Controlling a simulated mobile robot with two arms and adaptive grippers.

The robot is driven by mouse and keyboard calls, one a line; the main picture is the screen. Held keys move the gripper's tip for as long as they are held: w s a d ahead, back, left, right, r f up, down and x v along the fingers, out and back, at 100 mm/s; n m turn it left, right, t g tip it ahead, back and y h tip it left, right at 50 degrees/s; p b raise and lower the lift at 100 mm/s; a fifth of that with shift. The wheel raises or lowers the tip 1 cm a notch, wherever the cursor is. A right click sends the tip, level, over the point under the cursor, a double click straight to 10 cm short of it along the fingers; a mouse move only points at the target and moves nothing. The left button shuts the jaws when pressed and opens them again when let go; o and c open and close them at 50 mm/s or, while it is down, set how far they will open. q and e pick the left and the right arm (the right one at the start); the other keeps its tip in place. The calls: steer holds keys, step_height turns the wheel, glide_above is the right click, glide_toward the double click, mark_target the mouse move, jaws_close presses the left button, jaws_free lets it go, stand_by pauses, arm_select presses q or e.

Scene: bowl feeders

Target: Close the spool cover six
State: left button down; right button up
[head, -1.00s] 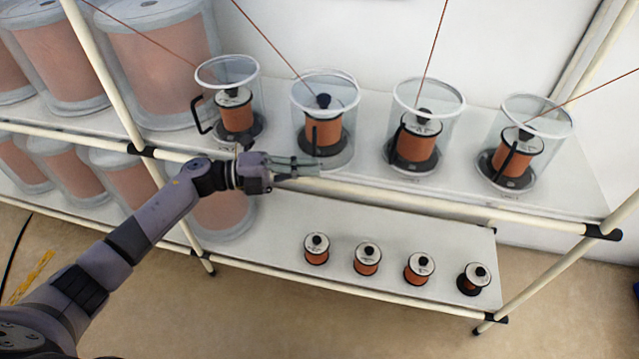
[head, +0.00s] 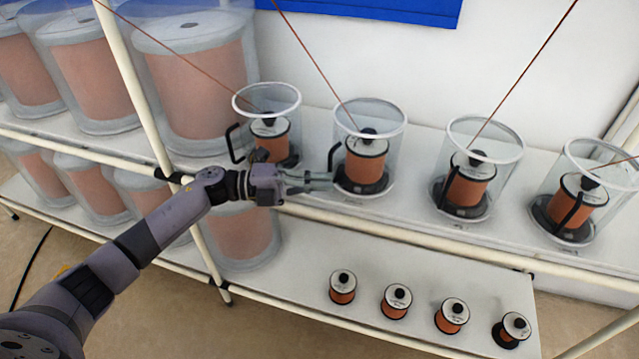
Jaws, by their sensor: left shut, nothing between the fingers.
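Several clear round spool covers with white rims and black handles stand in a row on the upper shelf, each around a copper wire spool. No number is readable, so I cannot tell which is six. The leftmost cover (head: 289,108) has its handle (head: 234,143) standing out to the left. The second cover (head: 394,135) has its handle (head: 334,183) at its left front, just beside my fingertips. My left gripper (head: 325,181) is shut and empty, at the shelf's front edge between these two covers. Contact with the second handle cannot be told. My right gripper is out of view.
Two more covers, the third (head: 508,140) and the rightmost (head: 606,150), stand further right. Wires rise from the spools. Large drums (head: 195,80) fill the left. Small spools (head: 396,300) stand on the lower shelf. A pale rail (head: 400,232) runs along the upper shelf's front.

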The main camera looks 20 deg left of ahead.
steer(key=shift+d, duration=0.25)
